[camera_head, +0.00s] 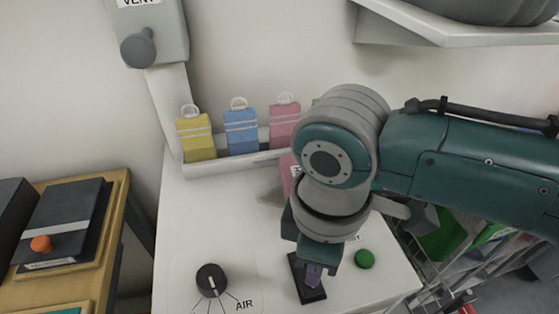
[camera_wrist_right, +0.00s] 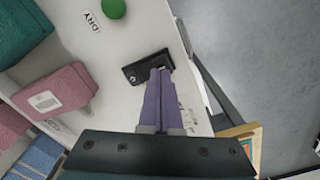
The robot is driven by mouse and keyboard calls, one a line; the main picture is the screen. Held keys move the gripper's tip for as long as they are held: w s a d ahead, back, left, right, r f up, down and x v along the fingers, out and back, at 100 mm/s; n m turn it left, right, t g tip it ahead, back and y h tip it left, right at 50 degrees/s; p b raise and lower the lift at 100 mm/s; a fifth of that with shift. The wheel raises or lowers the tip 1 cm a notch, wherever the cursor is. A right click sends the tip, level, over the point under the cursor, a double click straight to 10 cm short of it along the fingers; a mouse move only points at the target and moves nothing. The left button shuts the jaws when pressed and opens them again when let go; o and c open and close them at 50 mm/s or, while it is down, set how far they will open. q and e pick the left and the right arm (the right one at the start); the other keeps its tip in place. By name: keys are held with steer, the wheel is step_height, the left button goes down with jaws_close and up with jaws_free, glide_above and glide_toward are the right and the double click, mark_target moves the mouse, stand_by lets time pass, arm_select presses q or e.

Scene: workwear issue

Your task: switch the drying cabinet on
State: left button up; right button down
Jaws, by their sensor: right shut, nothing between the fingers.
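The white cabinet top (camera_head: 190,230) carries a black switch plate (camera_head: 316,296), a black dial (camera_head: 211,280) marked AIR and a green button (camera_head: 365,259). My right gripper (camera_head: 313,274) points down at the switch plate, its purple fingers shut and empty. In the right wrist view the fingertips (camera_wrist_right: 160,74) overlap one end of the switch plate (camera_wrist_right: 134,76); I cannot tell whether they touch it. They hide part of the switch, so its position is unclear. The green button (camera_wrist_right: 113,9) shows there beside the word DRY. My left gripper is not in view.
Yellow (camera_head: 196,138), blue (camera_head: 241,132) and pink (camera_head: 284,125) tagged packs stand in a rack behind the panel. A grey vent box (camera_head: 150,35) hangs at upper left. A wooden bench (camera_head: 117,205) stands left, a wire basket (camera_head: 470,275) right.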

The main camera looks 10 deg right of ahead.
steer(key=shift+f+b, duration=0.75)
steer(key=shift+f, duration=0.25)
stand_by(0.8)
steer(key=shift+r, duration=0.1)
step_height(320, 180, up, 7)
steer(key=p, duration=0.8)
stand_by(0.4)
